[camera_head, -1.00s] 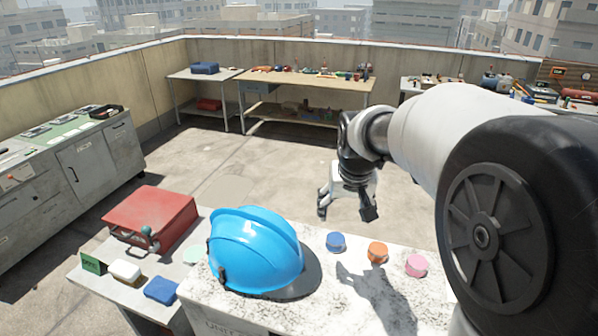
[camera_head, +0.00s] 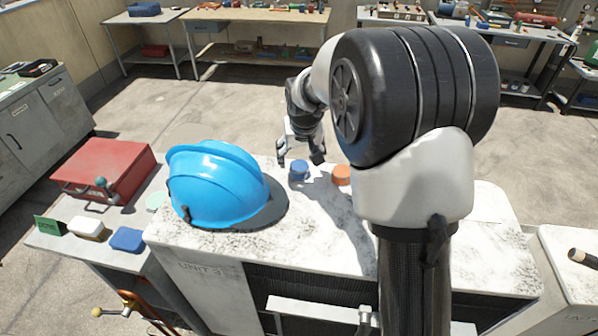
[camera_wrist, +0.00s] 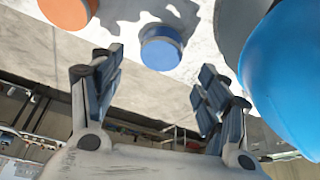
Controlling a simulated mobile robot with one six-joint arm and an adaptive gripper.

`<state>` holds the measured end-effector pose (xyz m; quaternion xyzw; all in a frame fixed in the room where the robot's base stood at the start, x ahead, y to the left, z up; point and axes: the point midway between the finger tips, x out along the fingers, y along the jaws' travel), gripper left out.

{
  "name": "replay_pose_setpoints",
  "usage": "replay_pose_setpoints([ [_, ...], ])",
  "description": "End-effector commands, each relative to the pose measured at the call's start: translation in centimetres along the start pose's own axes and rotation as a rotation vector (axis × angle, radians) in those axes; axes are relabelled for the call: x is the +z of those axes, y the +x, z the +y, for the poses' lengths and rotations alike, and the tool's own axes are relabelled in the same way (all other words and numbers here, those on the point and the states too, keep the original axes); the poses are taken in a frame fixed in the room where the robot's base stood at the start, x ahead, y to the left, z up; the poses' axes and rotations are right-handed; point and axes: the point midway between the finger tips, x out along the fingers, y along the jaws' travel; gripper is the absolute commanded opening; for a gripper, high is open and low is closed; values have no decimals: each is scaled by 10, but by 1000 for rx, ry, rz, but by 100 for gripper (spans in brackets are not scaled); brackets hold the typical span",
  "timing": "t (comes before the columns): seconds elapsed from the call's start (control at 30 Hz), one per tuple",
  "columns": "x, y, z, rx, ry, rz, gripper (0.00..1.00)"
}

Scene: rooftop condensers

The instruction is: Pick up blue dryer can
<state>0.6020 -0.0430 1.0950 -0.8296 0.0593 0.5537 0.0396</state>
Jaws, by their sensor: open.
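The blue dryer can (camera_head: 299,171) is a small round blue can standing on the white speckled top of the unit, between the blue hard hat and the orange can. It also shows in the wrist view (camera_wrist: 161,48), beyond the fingertips and roughly between them. My gripper (camera_head: 301,158) is open and empty, hanging at the far edge of the unit top close to the blue can. In the wrist view its two fingers (camera_wrist: 150,82) are spread wide, with nothing between them.
A large blue hard hat (camera_head: 215,185) stands left of the can, and an orange can (camera_head: 342,175) stands right of it. The unit top (camera_head: 300,225) is clear in front. A red case (camera_head: 105,168) and a blue sponge-like block (camera_head: 127,239) lie on the left table.

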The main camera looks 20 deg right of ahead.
Motion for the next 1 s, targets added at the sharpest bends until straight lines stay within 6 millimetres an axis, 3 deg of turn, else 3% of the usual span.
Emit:
replay_pose_setpoints([
  [0.37,5,50,0,0,0,-1,69],
  [0.6,4,49,0,0,0,0,68],
  [1.0,4,49,0,0,0,-1,42],
])
